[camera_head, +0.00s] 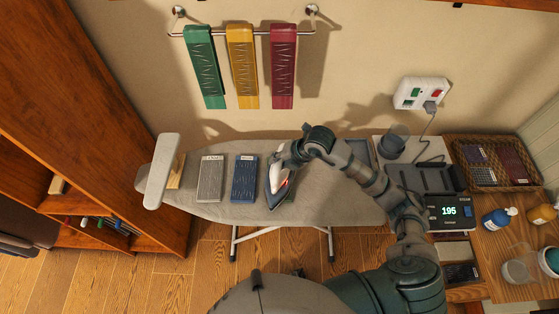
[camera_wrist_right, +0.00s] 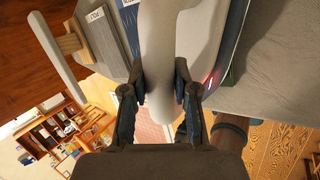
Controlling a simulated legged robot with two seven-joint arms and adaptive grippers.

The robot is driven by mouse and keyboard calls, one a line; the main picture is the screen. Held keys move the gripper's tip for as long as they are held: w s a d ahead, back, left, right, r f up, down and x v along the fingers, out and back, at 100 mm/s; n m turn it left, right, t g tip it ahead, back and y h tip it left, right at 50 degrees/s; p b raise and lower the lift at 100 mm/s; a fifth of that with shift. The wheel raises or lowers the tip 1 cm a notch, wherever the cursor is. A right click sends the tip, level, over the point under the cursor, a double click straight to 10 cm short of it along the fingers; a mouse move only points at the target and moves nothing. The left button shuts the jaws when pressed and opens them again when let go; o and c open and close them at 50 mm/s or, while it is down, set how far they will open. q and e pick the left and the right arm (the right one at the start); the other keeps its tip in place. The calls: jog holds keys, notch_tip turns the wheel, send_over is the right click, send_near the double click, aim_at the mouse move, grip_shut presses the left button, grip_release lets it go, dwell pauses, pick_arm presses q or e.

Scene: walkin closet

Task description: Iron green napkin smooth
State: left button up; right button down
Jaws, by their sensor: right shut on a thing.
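The iron (camera_head: 277,184), white with a dark soleplate edge and a red light, is on the grey ironing board (camera_head: 325,208). My right gripper (camera_head: 287,158) is shut on its handle; the wrist view also shows the fingers (camera_wrist_right: 162,85) on both sides of the pale handle (camera_wrist_right: 157,50). A green strip (camera_head: 289,196) shows beside the iron's right edge, apparently the green napkin; most of it is hidden beneath the iron. I cannot tell whether that cloth is wrinkled. A green cloth with wrinkle marks (camera_head: 205,68) hangs on the wall rail. My left gripper is not in view.
A blue cloth (camera_head: 244,177) and a grey cloth (camera_head: 210,179) lie left of the iron. A small sleeve board (camera_head: 161,172) stands at the left end. Yellow (camera_head: 241,65) and dark red (camera_head: 283,72) cloths hang above. A station display (camera_head: 449,211) reads 195.

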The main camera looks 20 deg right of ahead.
jog(key=shift+f, duration=0.25)
jog(key=shift+s+f, duration=0.1)
jog(key=shift+f, duration=0.1)
dwell(1.8)
jog(key=shift+r+p, duration=2.05)
jog(key=shift+r, duration=1.2)
jog(key=shift+f, duration=0.1)
